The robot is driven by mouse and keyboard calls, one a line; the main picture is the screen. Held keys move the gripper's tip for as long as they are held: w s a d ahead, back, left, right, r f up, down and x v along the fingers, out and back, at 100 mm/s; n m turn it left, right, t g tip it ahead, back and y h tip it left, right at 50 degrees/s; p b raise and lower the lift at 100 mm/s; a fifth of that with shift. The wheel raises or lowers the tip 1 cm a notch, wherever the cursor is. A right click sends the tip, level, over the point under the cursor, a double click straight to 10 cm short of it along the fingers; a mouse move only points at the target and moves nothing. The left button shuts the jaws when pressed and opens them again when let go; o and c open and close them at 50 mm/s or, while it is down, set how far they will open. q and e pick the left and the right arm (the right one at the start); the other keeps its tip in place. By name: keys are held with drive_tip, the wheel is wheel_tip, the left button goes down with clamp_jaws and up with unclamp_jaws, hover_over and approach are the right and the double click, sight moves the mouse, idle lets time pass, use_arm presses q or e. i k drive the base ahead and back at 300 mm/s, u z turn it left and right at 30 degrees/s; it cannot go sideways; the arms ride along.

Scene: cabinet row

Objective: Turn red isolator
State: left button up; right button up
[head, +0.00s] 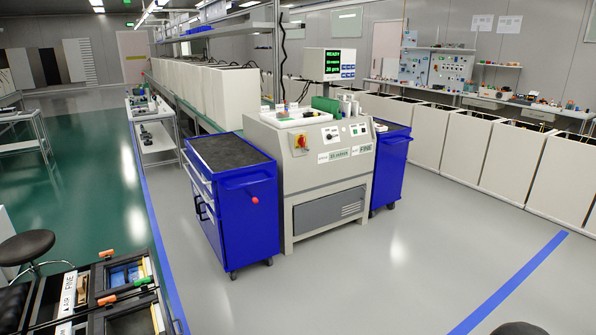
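Neither of my grippers can be made out, and nothing is touching the isolator. A dark rounded shape cut off at the bottom right edge cannot be identified.
Blue carts (236,232) and (391,150) stand close on both sides of the machine; the left one has a red ball on its side. Grey floor (350,275) in front is clear. A black tray frame (112,292) and a stool (25,246) are at lower left.

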sight(302, 140)
drive_tip(key=z, duration=0.5)
drive_tip(key=i, duration=1.7)
drive_tip(key=z, duration=0.3)
drive_tip(key=i, duration=1.65)
drive_tip(key=u, duration=1.05)
drive_tip(key=i, duration=1.2)
drive_tip(key=u, duration=0.5)
drive_tip(key=k, duration=0.8)
drive_tip(key=u, duration=0.2)
drive_tip(key=i, duration=0.8)
drive_tip(key=z, duration=0.05)
